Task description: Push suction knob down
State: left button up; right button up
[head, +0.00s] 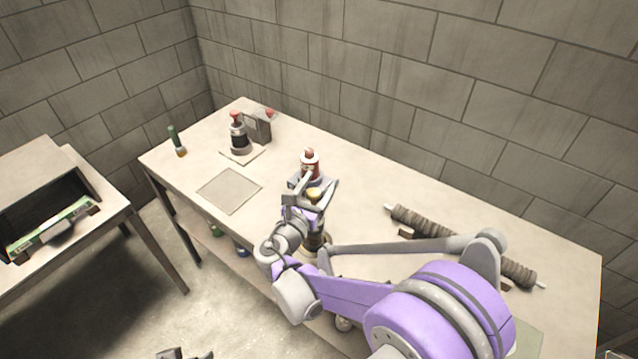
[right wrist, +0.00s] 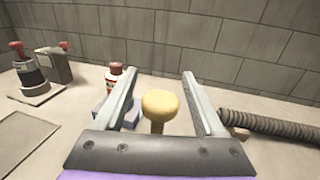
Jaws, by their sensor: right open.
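A yellow rounded knob (right wrist: 160,103) stands upright between the spread fingers of my right gripper (right wrist: 160,88) in the right wrist view. In the head view the knob (head: 314,193) shows between the same fingers (head: 316,188). The gripper is open; I see gaps between the knob and both fingers in the wrist view. The knob's lower part is hidden by the gripper, and a dark round base (head: 317,241) shows partly below it in the head view. A grey tip at the bottom edge of the head view seems to be my left gripper (head: 184,354), mostly cut off.
A red and white bottle (head: 310,160) stands just beyond my right gripper. A red-topped device (head: 238,134), a grey box (head: 258,126), a square plate (head: 229,190) and a green tube (head: 175,140) are on the table's left. A ribbed roll (head: 425,222) lies right.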

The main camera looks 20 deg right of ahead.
grip_shut()
dwell(1.3)
